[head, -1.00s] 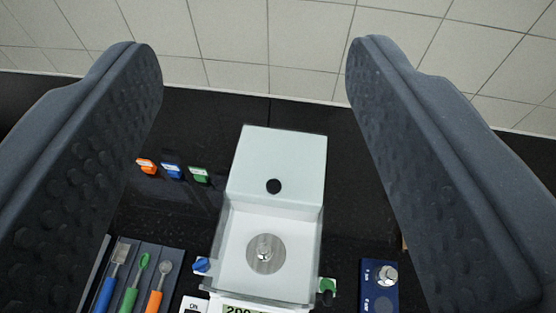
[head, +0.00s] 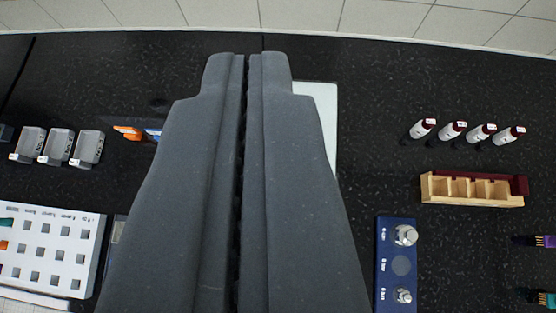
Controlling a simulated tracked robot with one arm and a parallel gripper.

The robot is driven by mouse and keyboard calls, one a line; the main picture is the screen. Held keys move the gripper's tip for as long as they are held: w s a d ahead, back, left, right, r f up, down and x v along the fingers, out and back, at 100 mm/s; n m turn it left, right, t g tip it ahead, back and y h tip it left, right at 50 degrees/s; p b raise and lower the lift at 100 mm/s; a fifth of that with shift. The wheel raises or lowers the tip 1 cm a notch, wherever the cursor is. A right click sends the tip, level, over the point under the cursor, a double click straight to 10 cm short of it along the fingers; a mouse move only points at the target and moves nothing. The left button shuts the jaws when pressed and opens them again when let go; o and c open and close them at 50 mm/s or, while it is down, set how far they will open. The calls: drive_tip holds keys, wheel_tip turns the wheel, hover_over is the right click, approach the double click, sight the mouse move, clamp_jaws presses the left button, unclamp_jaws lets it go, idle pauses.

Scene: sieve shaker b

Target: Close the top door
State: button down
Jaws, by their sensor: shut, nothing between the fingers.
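My gripper (head: 247,70) is shut and empty, and its two dark grey fingers fill the middle of the head view with only a thin seam between them. A pale, flat panel (head: 323,112) shows just past the right side of the fingers. It looks like the top door of the balance, the panel with the round black knob in the earlier frame. Its knob, the weighing chamber and the display are hidden behind my gripper. I cannot tell whether my fingers touch the panel or how far open it is.
A blue weight block (head: 382,270) with metal weights stands right of my gripper. A wooden rack (head: 432,187) and several small bottles (head: 453,131) are farther right. Grey trays (head: 58,147), a white holed rack (head: 45,250) and an orange clip (head: 128,132) lie left.

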drive_tip(key=w+d+f+m+g+p, duration=0.1)
drive_tip(key=w+f, duration=0.3)
drive_tip(key=f, duration=0.6)
drive_tip(key=w+f+m+g+p, duration=0.1)
drive_tip(key=w+f+g+p, duration=0.2)
drive_tip(key=f, duration=0.7)
drive_tip(key=w+d+f+m+g+h+p, duration=0.1)
drive_tip(key=w+f+g, duration=0.3)
drive_tip(key=f, duration=0.6)
drive_tip(key=shift+w+d+f+p, duration=0.15)
drive_tip(key=shift+w+p, duration=0.3)
drive_tip(key=shift+w, duration=0.25)
drive_tip(key=shift+w+d+r+p, duration=0.15)
drive_tip(key=shift+w+p, duration=0.25)
drive_tip(key=shift+w, duration=0.3)
drive_tip(key=shift+s+a+f+p, duration=0.1)
drive_tip(key=shift+s+a, duration=0.15)
drive_tip(key=shift+s, duration=0.35)
drive_tip(key=shift+s+a+f+p, duration=0.15)
drive_tip(key=shift+s+a, duration=0.05)
drive_tip(key=shift+s, duration=0.35)
drive_tip(key=shift+s+a+f+p, duration=0.1)
drive_tip(key=shift+s+a, duration=0.15)
drive_tip(key=shift+s, duration=0.35)
drive_tip(key=s+a+b, duration=0.3)
drive_tip(key=s+b, duration=0.2)
drive_tip(key=s, duration=1.2)
drive_tip(key=shift+a+b, duration=0.2)
drive_tip(key=shift+b, duration=0.2)
